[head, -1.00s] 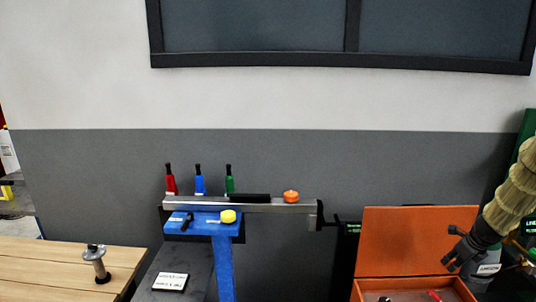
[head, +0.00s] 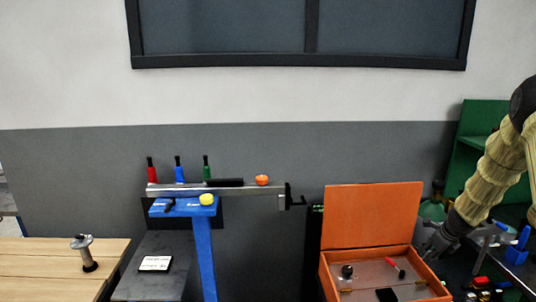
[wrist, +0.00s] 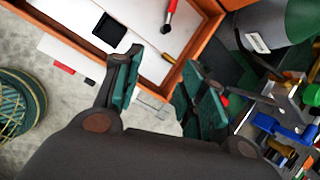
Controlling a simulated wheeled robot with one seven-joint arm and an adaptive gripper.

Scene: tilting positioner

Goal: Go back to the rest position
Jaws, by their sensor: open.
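My gripper (head: 434,247) is at the right in the head view, just right of the orange box (head: 371,218). In the wrist view my gripper (wrist: 160,95) has its two dark green fingers spread apart, with nothing between them. The open box (wrist: 205,42) lies beyond the fingertips there. It holds a red-handled tool (wrist: 170,14) and a black square piece (wrist: 109,32). My arm reaches in from the right edge in the head view.
A blue positioner (head: 203,250) carries a grey bar (head: 235,190) with an orange knob (head: 262,180) and a yellow knob (head: 207,199). A wooden table (head: 40,265) stands at the left. Loose tools and a blue clamp (head: 516,250) crowd the right.

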